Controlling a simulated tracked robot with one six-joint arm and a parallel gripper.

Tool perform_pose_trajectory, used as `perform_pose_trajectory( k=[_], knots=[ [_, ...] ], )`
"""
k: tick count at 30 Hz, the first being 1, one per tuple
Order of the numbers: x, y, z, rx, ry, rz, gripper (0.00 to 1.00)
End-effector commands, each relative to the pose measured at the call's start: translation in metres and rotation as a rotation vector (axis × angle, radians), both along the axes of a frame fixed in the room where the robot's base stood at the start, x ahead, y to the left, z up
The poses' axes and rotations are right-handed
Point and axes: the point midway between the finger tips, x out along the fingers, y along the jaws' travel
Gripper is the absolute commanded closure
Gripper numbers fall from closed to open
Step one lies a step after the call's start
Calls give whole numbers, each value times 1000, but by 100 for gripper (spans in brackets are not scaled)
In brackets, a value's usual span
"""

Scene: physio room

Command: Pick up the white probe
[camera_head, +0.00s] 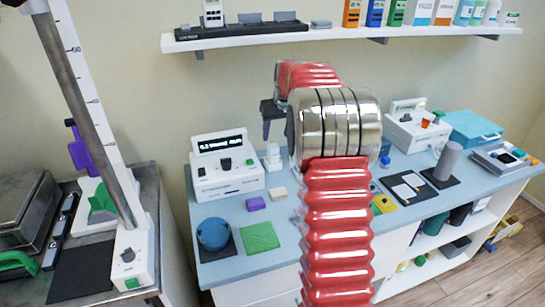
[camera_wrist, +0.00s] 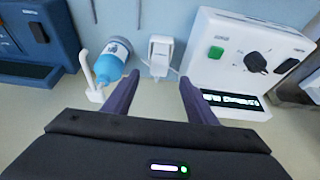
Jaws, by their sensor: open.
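A small white probe (camera_head: 272,157) stands upright on the blue-grey counter, just right of a white device with a dark display. In the wrist view the white probe (camera_wrist: 160,52) appears beyond and between my fingertips, in or against a small white holder, with a thin cable near it. My gripper (camera_wrist: 160,82) is open and empty, with its two dark purple fingers on either side of the probe's line of sight. In the head view my gripper (camera_head: 268,122) hangs above and behind the probe, apart from it. My arm hides part of the counter.
The white device (camera_head: 227,170) stands close beside the probe. In the wrist view a blue bottle (camera_wrist: 110,60) and a blue device (camera_wrist: 38,40) stand on the other side. A purple block (camera_head: 256,203) and green mat (camera_head: 260,236) lie in front. A shelf (camera_head: 350,34) hangs above.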

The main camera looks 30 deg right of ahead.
Motion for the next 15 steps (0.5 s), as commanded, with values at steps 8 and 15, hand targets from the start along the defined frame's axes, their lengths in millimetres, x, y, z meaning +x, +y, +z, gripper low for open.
perform_pose_trajectory(
  k=[8, 15],
  knots=[
    [16, -4, -41, 1, 2, 0, 48],
    [24, -6, -59, 0, 0, 0, 48]
  ],
)
